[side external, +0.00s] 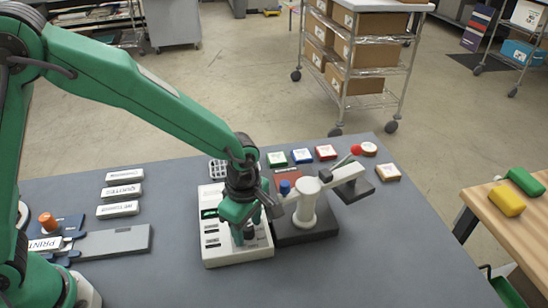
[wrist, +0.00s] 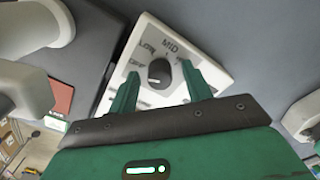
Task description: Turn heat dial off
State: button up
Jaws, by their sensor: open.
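The heat dial is a round dark knob (wrist: 159,72) on a white panel (wrist: 150,32) in the wrist view. Printed labels around it include MID, LOW and OFF; others are partly covered by my fingers. I cannot tell for sure which label the knob points to. My gripper (wrist: 159,69) is open, with one green finger on either side of the knob and gaps showing between. In the side view my gripper (side external: 242,226) points down over the white control box (side external: 216,256), at its near right part, and largely hides the dial.
A dark-based machine (side external: 305,233) with a white post and red-tipped lever (side external: 356,150) stands just right of the box. Small coloured blocks (side external: 302,156) lie behind. White label blocks (side external: 122,191) and a grey plate (side external: 115,242) lie left. The front right table is clear.

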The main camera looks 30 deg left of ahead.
aim_at(247, 226)
jog(key=shift+r, duration=3.9)
jog(key=shift+a+r+m, duration=0.3)
jog(key=shift+a+r, duration=0.2)
jog(key=s+a+r+m+t, duration=0.2)
jog(key=s+a+r+m, duration=0.3)
jog(key=a, duration=0.5)
jog(key=s+a+r+m+t, duration=0.3)
jog(key=s+a+r+m, duration=0.3)
jog(key=s+a+m, duration=0.3)
jog(key=a+m, duration=0.1)
jog(key=m, duration=0.2)
jog(key=shift+r+m+t, duration=0.2)
jog(key=shift+m+t, duration=0.1)
